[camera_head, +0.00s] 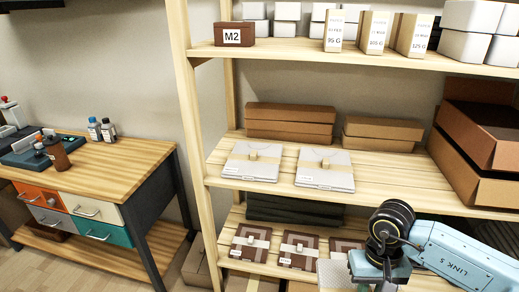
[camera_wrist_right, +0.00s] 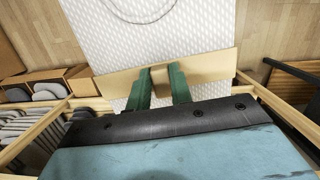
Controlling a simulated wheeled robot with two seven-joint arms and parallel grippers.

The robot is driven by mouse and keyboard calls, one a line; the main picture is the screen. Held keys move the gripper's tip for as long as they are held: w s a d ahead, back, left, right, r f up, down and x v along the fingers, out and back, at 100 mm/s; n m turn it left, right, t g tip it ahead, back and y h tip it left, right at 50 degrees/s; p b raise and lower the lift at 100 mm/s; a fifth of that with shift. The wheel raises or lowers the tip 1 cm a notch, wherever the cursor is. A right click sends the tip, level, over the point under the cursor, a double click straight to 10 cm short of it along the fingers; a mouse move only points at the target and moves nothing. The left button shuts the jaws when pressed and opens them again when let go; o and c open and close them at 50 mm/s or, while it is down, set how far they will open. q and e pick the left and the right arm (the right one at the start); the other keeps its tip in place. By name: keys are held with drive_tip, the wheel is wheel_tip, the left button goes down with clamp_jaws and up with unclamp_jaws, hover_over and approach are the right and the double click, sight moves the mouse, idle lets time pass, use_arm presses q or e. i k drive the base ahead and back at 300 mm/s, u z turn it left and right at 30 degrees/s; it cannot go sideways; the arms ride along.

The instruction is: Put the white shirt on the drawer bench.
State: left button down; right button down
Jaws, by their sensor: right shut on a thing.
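My right gripper (camera_wrist_right: 159,78) is shut on the raised tab of a tan band around a folded white shirt (camera_wrist_right: 113,35). The shirt has a fine textured weave. In the head view a pale patterned piece of it (camera_head: 331,273) shows beside my right wrist; the fingers are hidden there. Two more folded white shirts with tan bands, a left one (camera_head: 242,168) and a right one (camera_head: 335,181), lie on the middle shelf. The drawer bench (camera_head: 125,160) stands at the left, with orange, white and teal drawers. My left gripper is not in view.
The bench top holds bottles (camera_head: 108,130) and a dark tray (camera_head: 30,150) at its back and left; its front right is bare. The shelf post (camera_head: 190,130) stands between bench and shelves. Brown folded shirts (camera_head: 299,250) lie on the lower shelf. Open boxes (camera_head: 485,150) stand right.

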sight(121, 167)
drive_tip(key=k, duration=1.2)
drive_tip(key=u, duration=0.4)
drive_tip(key=i, duration=1)
drive_tip(key=u, duration=1.75)
drive_tip(key=i, duration=1)
drive_tip(key=u, duration=0.65)
drive_tip(key=i, duration=1.55)
drive_tip(key=z, duration=1.75)
drive_tip(key=i, duration=1.2)
drive_tip(key=z, duration=0.7)
drive_tip(key=i, duration=0.25)
drive_tip(key=z, duration=0.1)
